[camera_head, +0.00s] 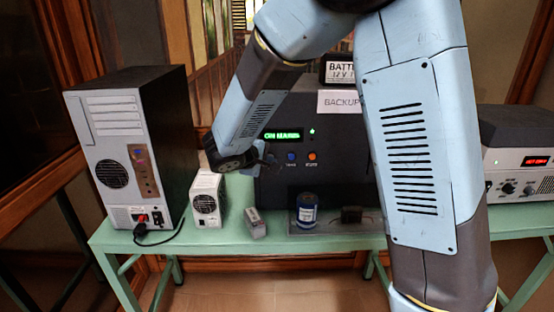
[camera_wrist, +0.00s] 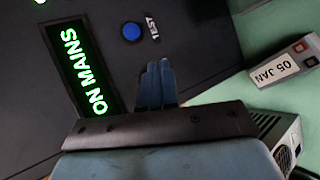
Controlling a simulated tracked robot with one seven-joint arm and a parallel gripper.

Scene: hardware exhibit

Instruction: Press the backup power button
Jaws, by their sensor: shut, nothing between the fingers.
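The backup unit (camera_head: 335,183) is a dark box on the green bench, with a "BACKUP" sign (camera_head: 340,101) on its top edge. Its front has a green display reading "ON MAINS" (camera_head: 283,135), a green light, a blue button (camera_head: 291,156) and an orange button (camera_head: 312,156) with a label too small to read surely. In the wrist view the blue button (camera_wrist: 131,32) is labelled "TEST" and the display (camera_wrist: 84,72) is beside it. My gripper (camera_wrist: 158,66) is shut and empty, in front of the panel, below the blue button in that view. Contact cannot be told.
A computer tower (camera_head: 130,150) and a small white unit (camera_head: 207,200) stand left on the bench (camera_head: 190,238). A small grey block (camera_head: 254,224), a blue cylinder (camera_head: 307,209) and a dark part (camera_head: 351,214) sit in front. An instrument with red digits (camera_head: 515,165) stands right.

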